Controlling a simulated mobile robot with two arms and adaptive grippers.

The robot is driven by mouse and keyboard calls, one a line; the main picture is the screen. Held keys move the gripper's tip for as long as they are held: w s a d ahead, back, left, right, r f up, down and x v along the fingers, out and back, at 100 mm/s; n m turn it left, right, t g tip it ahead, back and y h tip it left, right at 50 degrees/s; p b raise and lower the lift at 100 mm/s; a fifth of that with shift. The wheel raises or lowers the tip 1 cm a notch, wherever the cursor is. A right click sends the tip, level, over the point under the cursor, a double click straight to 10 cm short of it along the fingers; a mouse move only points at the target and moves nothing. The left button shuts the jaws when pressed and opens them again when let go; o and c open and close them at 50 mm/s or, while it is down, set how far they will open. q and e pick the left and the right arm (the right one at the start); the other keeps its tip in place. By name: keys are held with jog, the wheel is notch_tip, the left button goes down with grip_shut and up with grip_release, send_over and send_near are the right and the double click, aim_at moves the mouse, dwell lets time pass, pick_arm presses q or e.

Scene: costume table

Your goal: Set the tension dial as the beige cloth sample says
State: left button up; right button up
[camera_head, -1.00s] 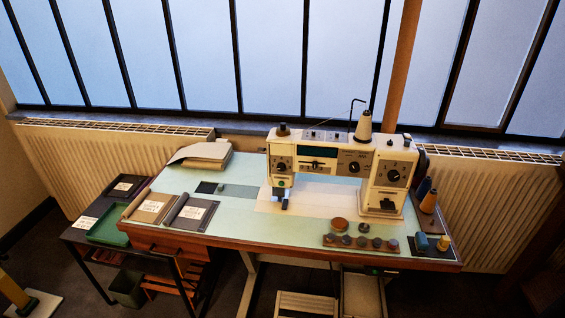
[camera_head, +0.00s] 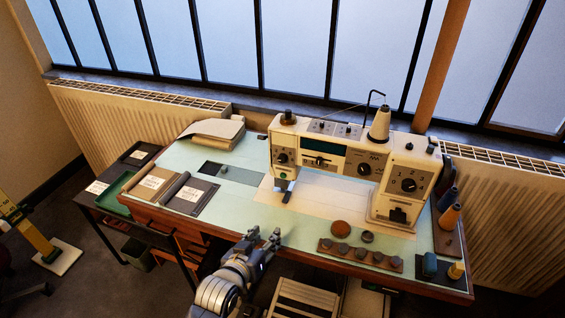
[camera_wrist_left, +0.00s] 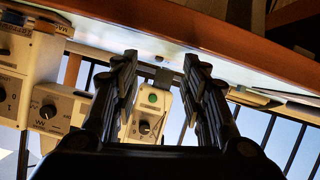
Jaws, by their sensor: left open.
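The beige cloth sample (camera_head: 150,188) lies at the table's left end with a white label whose writing is too small to read. A grey sample (camera_head: 190,197) lies beside it. The cream sewing machine (camera_head: 325,140) carries a left dial (camera_head: 282,158), a middle dial (camera_head: 364,169) and a larger right dial (camera_head: 408,186); I cannot tell which sets tension. My left gripper (camera_head: 265,237) is open and empty at the table's front edge, apart from the machine. In the left wrist view, upside down, a dark dial (camera_wrist_left: 145,127) shows between the open fingers (camera_wrist_left: 161,62). My right gripper is out of view.
A wooden strip with several round pieces (camera_head: 360,255) lies at the front right. Thread spools (camera_head: 449,216) stand at the right end. Folded cloth (camera_head: 212,132) lies at the back left. The pale table top (camera_head: 235,205) is clear before the needle area.

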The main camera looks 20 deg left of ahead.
aim_at(281, 160)
pick_arm(q)
jog(key=w+a+r+n+t, duration=0.15)
jog(key=w+r+t, duration=0.4)
jog(key=r, duration=0.65)
jog(key=shift+n+g, duration=0.25)
jog(key=w, duration=0.7)
jog(key=w+p, duration=0.1)
jog(key=w, duration=0.3)
jog(key=shift+d+f, duration=0.1)
jog(key=shift+d, duration=0.15)
jog(key=shift+s, duration=0.1)
grip_shut()
